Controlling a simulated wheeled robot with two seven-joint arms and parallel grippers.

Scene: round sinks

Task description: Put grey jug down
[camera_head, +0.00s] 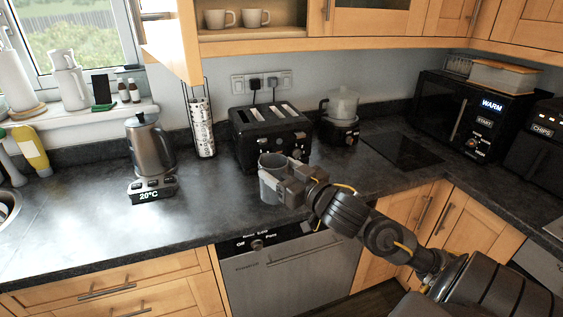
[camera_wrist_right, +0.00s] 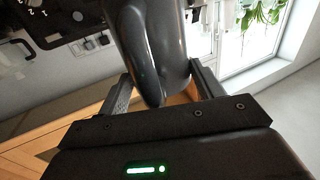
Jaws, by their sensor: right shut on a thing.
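The grey jug (camera_head: 270,184) is upright at the front part of the dark worktop, in front of the toaster. My right gripper (camera_head: 291,187) is shut on its right side. In the right wrist view the jug (camera_wrist_right: 150,45) fills the space between the two fingers of my right gripper (camera_wrist_right: 155,92). I cannot tell whether the jug's base touches the worktop or is just above it. My left gripper is in neither view.
A black toaster (camera_head: 268,136) stands behind the jug. A steel kettle (camera_head: 150,147) on its base is to the left. The worktop (camera_head: 215,215) left of the jug is clear. A dishwasher (camera_head: 290,270) is below the counter edge.

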